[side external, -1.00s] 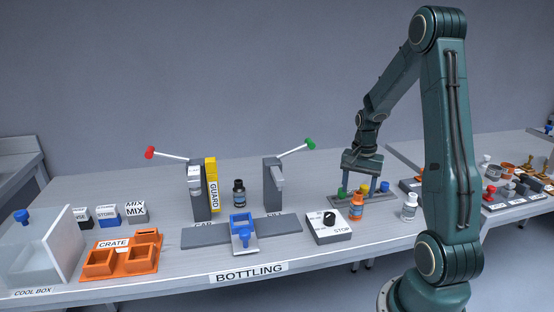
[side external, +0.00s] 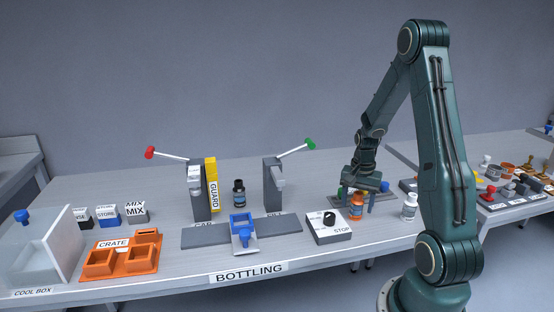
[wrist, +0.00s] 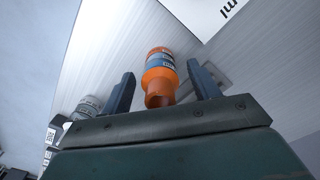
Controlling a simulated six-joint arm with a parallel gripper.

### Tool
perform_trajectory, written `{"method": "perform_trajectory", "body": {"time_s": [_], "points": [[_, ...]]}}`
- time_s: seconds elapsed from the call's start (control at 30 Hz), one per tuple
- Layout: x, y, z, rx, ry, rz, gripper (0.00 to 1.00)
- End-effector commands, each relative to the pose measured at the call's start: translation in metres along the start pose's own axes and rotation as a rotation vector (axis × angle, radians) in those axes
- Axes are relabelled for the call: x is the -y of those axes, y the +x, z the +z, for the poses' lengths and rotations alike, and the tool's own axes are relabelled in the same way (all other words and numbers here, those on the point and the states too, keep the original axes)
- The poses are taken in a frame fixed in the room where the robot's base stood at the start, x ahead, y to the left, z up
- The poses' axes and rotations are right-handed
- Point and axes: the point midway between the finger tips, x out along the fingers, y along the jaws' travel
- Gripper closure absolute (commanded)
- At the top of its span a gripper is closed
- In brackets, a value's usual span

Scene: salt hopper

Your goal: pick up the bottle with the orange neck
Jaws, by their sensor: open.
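In the wrist view my gripper (wrist: 161,70) is open, and a gap shows between each finger and the bottle.
A white bottle (side external: 409,207) stands close by on the right. The STOP box (side external: 328,228) is close on the left. A dark bottle (side external: 239,193) stands farther left.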

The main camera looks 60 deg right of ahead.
Motion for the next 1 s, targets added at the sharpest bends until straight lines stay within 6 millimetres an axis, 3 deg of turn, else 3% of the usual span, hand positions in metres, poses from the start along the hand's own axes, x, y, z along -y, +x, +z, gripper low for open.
{"method": "perform_trajectory", "body": {"time_s": [0.27, 0.53, 1.0], "points": [[0.0001, -0.0003, -0.0001, 0.0, 0.0, 0.0, 0.39], [0.0001, -0.0004, -0.0001, 0.0, 0.0, 0.0, 0.88], [0.0004, -0.0068, -0.0007, -0.002, 0.0, -0.001, 0.88]]}}
